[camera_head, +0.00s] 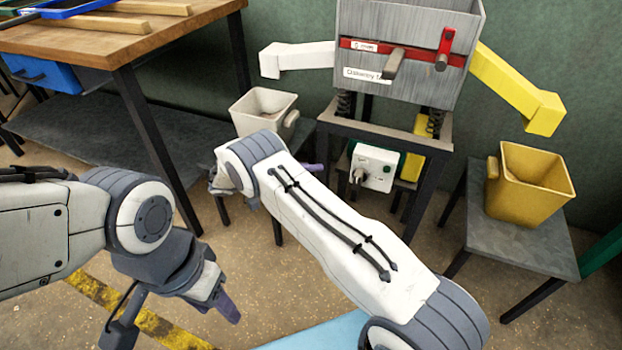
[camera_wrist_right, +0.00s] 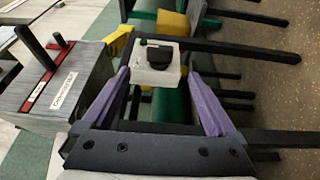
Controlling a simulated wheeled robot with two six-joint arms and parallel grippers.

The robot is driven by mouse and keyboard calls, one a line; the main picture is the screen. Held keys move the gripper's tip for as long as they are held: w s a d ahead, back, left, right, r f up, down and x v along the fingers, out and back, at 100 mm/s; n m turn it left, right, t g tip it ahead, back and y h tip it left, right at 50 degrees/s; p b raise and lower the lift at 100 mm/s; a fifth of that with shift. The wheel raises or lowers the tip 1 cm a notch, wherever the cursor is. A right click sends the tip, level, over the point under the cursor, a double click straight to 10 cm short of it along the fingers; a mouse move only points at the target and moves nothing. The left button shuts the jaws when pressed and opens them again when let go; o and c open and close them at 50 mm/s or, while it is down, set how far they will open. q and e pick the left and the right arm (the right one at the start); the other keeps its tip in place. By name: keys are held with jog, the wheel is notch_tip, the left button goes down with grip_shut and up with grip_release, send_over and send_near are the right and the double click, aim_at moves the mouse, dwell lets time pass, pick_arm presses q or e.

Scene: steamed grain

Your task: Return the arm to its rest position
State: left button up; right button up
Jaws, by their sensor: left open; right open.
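My right arm reaches from the lower right of the head view toward the white bin, its gripper mostly hidden behind its own wrist; one purple finger (camera_head: 311,167) pokes out near the small stool. In the right wrist view my right gripper (camera_wrist_right: 158,76) is open and empty, two purple fingers apart. A white control box with a dark knob (camera_wrist_right: 159,60) shows beyond and between the fingers; I cannot see contact. The box also shows in the head view (camera_head: 375,168). My left gripper (camera_head: 175,312) hangs low at the lower left, open and empty, over the floor.
A grey hopper machine (camera_head: 405,50) stands at the back with a white chute (camera_head: 300,57) and a yellow chute (camera_head: 515,88). A white bin (camera_head: 262,112) and a yellow bin (camera_head: 528,190) sit on stools. A wooden table (camera_head: 105,45) stands upper left.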

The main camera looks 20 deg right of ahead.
jog(key=shift+a, duration=0.15)
jog(key=s+a+r+n+t+y, duration=0.3)
jog(key=s+a+r+n+y, duration=0.3)
jog(key=s+a+r+y, duration=0.25)
jog(key=s+a+r+n+t+y+p, duration=0.1)
jog(key=s+a+r+n+t+y, duration=0.3)
jog(key=s, duration=0.6)
jog(key=s+a+n+g+y+p, duration=0.1)
jog(key=s+a+y, duration=0.2)
jog(key=s+y, duration=0.5)
notch_tip(320, 180, up, 38)
jog(key=s+h+p, duration=0.2)
jog(key=p, duration=3.5)
jog(key=shift+p, duration=0.4)
jog(key=shift+r, duration=0.1)
